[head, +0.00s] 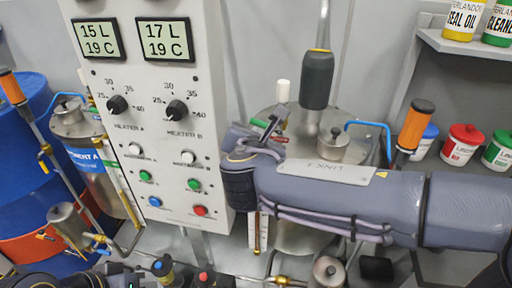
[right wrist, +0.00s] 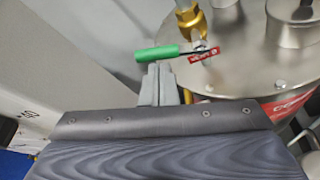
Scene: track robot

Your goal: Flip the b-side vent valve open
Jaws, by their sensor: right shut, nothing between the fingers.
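The b-side vent valve has a green lever handle (right wrist: 157,53) and a red tag (right wrist: 204,56). It sits under a brass fitting (right wrist: 190,20) above the steel tank lid (right wrist: 238,75). In the right wrist view the handle points left, roughly level. My right gripper (right wrist: 159,70) is shut and empty, its fingertips just below the handle; I cannot tell whether they touch it. In the head view the green handle (head: 259,123) is partly hidden behind my right gripper (head: 268,130). Dark parts of my left arm show at the bottom left; its jaws are not clear.
A control panel (head: 160,100) with displays, knobs and coloured buttons stands left of the right gripper. A dark-handled upright part (head: 317,80) and a pot-like lid fitting (head: 333,145) stand close by. A blue hose (head: 370,126) and a shelf (head: 455,43) with cans are right.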

